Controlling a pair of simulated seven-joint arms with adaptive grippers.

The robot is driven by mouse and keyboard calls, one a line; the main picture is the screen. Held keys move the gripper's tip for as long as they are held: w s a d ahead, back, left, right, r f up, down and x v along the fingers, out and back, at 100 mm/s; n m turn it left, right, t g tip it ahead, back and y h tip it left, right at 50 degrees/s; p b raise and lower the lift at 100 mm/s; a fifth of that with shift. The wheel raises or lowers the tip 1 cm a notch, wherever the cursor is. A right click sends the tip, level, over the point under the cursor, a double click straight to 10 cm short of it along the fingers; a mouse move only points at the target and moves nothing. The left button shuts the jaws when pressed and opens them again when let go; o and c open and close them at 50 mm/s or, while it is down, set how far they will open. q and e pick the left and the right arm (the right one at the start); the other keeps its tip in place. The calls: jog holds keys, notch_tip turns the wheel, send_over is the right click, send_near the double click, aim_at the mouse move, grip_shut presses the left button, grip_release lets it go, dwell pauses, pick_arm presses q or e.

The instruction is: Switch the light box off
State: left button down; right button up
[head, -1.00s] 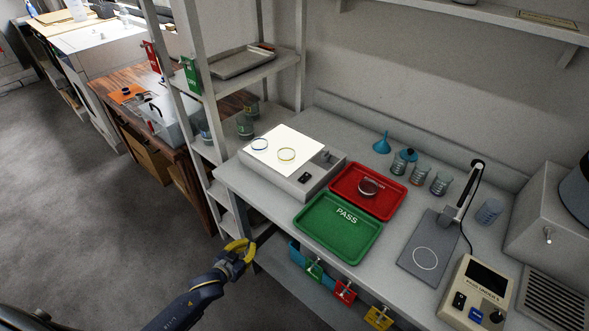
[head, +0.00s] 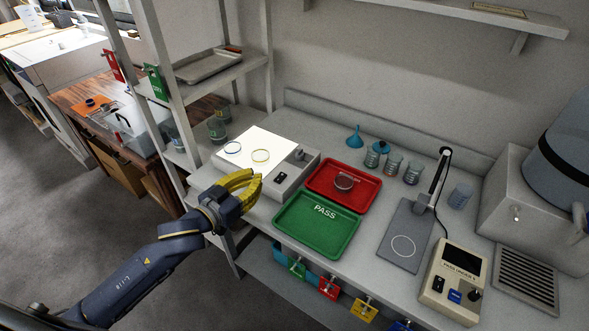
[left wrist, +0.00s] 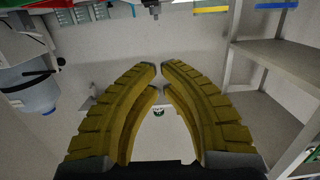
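The light box (head: 285,189) stands at the left end of the bench, its top panel (head: 258,145) glowing white. A small dark switch (head: 281,177) is on its front right part, with a knob (head: 299,153) behind it. My left gripper (head: 259,182) has yellow fingers and is close to the box's front side, left of the switch; I cannot tell whether it touches the box. In the left wrist view its fingertips (left wrist: 160,69) nearly meet, with nothing seen held between them. My right gripper is not in view.
A red tray (head: 325,194) and a green PASS tray (head: 336,242) are right of the box. A shelf rack (head: 180,115) stands to the left.

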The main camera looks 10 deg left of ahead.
pick_arm(q)
send_over(279, 177)
jog(key=shift+s+f, duration=0.25)
jog(key=shift+f, duration=0.1)
notch_tip(279, 177, down, 2)
jog(key=shift+w+f, duration=0.1)
jog(key=shift+w, duration=0.05)
jog(key=shift+w+f, duration=0.1)
jog(key=shift+f, duration=0.9)
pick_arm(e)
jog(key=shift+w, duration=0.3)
